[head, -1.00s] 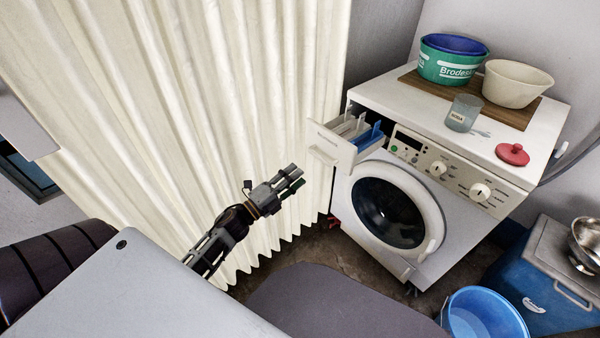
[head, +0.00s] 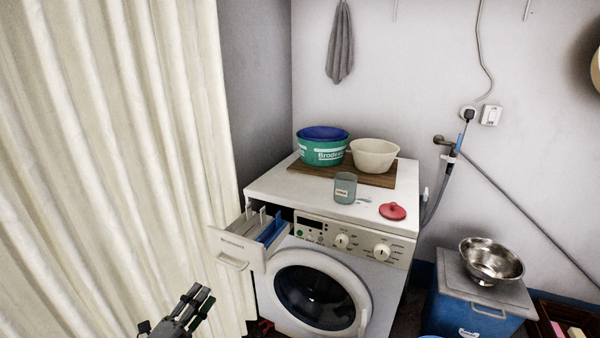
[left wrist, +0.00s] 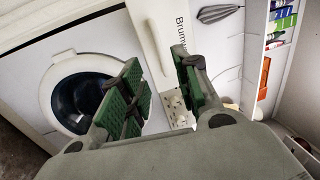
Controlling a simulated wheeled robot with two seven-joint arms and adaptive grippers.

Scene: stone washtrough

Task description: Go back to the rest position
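My left gripper (head: 196,305) is at the bottom of the head view, left of the washing machine (head: 400,290) and below its pulled-out detergent drawer (head: 238,250). In the left wrist view its two green-padded fingers (left wrist: 158,88) stand apart with nothing between them. The drawer front (left wrist: 160,35) and the round door (left wrist: 75,95) show beyond the fingers. My right gripper is in neither view.
On the machine, a green tub (head: 322,152) and a cream bowl (head: 374,156) stand on a wooden board; a grey cup (head: 345,188) and red lid (head: 392,211) are nearby. A curtain (head: 110,150) hangs at left. A steel bowl (head: 491,262) sits on a blue cooler (head: 462,312).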

